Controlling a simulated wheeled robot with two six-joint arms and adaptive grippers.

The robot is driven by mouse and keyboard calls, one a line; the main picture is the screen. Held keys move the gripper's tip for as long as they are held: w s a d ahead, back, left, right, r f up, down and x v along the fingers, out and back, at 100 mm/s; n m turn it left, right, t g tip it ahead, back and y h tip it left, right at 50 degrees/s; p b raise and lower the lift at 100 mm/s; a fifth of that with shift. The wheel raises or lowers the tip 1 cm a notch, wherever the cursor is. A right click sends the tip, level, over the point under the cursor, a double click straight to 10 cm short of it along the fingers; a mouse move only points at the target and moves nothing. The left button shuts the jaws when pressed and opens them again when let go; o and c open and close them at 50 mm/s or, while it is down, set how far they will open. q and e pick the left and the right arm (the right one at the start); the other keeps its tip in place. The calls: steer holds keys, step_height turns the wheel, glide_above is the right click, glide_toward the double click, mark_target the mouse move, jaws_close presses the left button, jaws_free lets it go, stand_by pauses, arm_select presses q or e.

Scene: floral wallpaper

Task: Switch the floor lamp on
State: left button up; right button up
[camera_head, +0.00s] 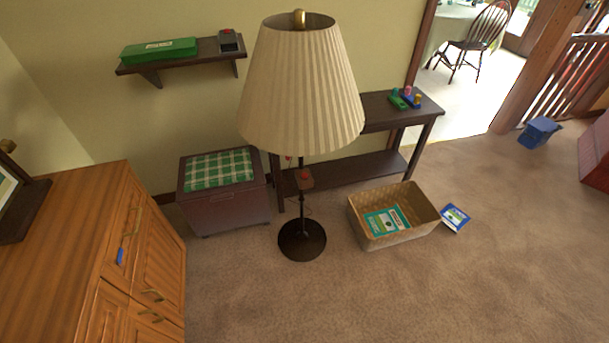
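The floor lamp (302,95) stands upright on the carpet near the middle of the head view. It has a cream pleated shade, a thin dark pole and a round dark base (302,241). A small brown box with a red button (305,178) sits on the pole below the shade. I see no glow from the shade; the bulb is hidden inside it. Neither of my grippers is in view.
A wooden cabinet (112,235) fills the lower left. A chest with a green checked cushion (222,205), a dark side table (385,110) and a wicker basket (400,240) surround the lamp. A book (455,217) lies beside the basket. The carpet in front is clear.

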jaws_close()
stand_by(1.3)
